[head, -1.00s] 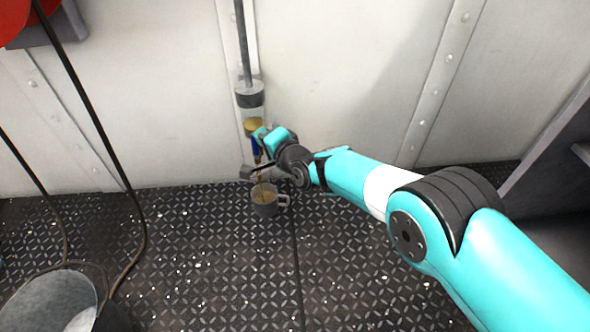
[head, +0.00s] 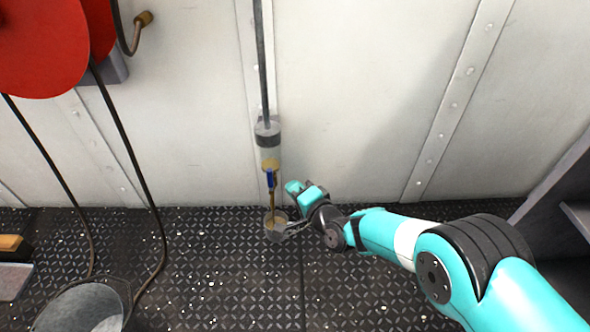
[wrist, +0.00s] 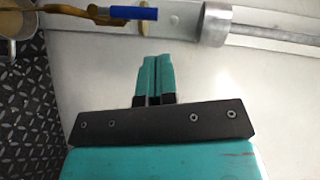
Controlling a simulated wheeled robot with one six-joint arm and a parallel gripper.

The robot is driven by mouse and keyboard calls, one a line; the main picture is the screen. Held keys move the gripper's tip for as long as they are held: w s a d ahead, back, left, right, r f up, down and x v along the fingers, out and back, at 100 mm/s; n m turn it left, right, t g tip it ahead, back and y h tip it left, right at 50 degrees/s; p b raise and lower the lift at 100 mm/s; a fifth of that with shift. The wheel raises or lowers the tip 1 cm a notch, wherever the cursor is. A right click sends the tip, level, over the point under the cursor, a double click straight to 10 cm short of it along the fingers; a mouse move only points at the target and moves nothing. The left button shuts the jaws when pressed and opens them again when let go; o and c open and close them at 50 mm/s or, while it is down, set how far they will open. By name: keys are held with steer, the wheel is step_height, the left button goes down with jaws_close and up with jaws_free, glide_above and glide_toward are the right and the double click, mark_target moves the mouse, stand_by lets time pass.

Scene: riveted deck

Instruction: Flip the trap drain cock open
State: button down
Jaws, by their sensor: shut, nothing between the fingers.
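The trap (head: 268,140) is a clear and grey cylinder on the wall below a thin pipe, with amber liquid in its lower part. Its drain cock has a blue lever (head: 270,180) lying in line with the pipe; the lever also shows in the wrist view (wrist: 133,14). A brown stream (head: 272,205) runs from the cock into a grey metal mug (head: 283,234) on the deck below. My gripper (head: 291,187) is just right of the lever, apart from it. In the wrist view its teal fingers (wrist: 153,72) are together and empty.
A red reel (head: 45,45) with hanging dark hoses is at upper left. A metal bucket (head: 85,305) stands at lower left. A dark shelf unit (head: 560,200) is at right. The pale riveted wall is close behind the trap. Deck around the mug is open.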

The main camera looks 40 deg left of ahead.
steer(key=shift+p+v, duration=0.35)
steer(key=shift+v, duration=0.55)
steer(key=w+d+r+n+h+p, duration=0.15)
steer(key=w+d+r, duration=0.25)
steer(key=r, duration=0.4)
steer(key=w+d+r+n+h, duration=0.1)
steer(key=w+d+r+h, duration=0.15)
steer(key=w+r, duration=0.4)
steer(key=s+d+r+n+h+p, duration=0.1)
steer(key=d+r+n+h, duration=0.1)
steer(key=d+r, duration=1.1)
steer(key=s+d+r+n+g+h+p, duration=0.1)
steer(key=s+d+r, duration=0.3)
steer(key=d, duration=0.3)
steer(key=s+d+r+g+h, duration=0.1)
steer(key=s+d+r+h, duration=0.2)
steer(key=d, duration=0.4)
steer(key=s+d+r+n+g+h+p, duration=0.2)
steer(key=s+d+r, duration=0.1)
steer(key=s+d, duration=1.35)
step_height(320, 180, up, 38)
steer(key=a+p, duration=0.1)
steer(key=p, duration=3.6)
steer(key=shift+w+a, duration=0.15)
steer(key=shift+w, duration=0.05)
